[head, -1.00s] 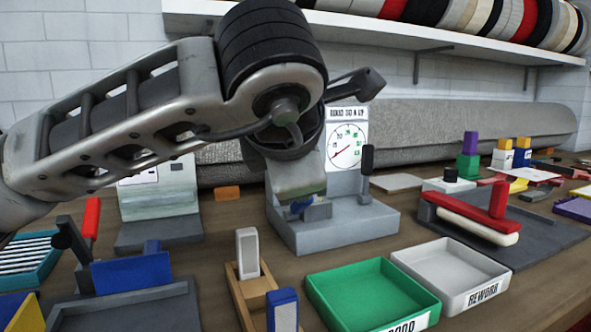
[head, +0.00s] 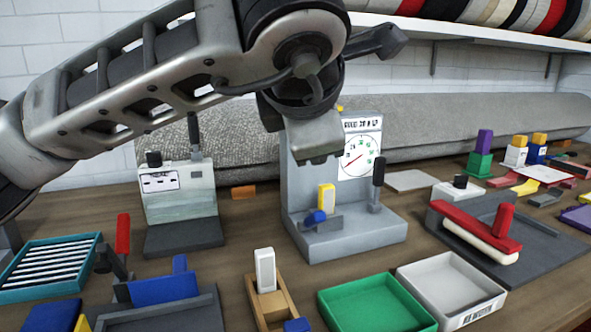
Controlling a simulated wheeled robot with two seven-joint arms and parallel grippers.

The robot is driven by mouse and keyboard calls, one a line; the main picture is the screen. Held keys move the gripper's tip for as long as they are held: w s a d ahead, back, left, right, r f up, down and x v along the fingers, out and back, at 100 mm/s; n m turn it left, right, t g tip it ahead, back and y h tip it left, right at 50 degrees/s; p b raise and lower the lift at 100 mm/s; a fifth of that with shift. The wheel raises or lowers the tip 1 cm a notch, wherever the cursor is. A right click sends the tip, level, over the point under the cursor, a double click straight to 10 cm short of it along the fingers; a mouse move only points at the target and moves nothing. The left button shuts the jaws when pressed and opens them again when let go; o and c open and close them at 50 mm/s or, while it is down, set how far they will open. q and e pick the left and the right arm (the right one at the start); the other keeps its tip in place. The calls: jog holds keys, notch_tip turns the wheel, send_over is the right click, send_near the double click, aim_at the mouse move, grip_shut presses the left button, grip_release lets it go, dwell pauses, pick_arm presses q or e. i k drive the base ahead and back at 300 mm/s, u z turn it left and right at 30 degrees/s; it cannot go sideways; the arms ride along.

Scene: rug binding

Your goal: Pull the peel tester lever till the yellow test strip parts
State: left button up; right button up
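The grey peel tester (head: 350,238) stands on the bench at centre. Its dial (head: 361,157) has a red needle pointing to the lower left. Its lever (head: 378,172), with a black handle, stands upright at the right of the base. The yellow test strip (head: 326,197) stands upright by the low clamp with a blue knob (head: 315,217). The strip's upper end shows no link to anything above. My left gripper (head: 318,150) hangs above the strip, in front of the tester's back plate, apart from strip and lever. Its fingers are seen too edge-on to judge. My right gripper is out of view.
A green tray (head: 375,300) and a white tray (head: 450,285) sit in front of the tester. A wooden holder (head: 270,300) with a white block is to their left. A second grey device (head: 180,195) stands left. Red-topped fixture (head: 475,230) is at right.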

aim_at(379, 161)
jog(key=k, duration=1)
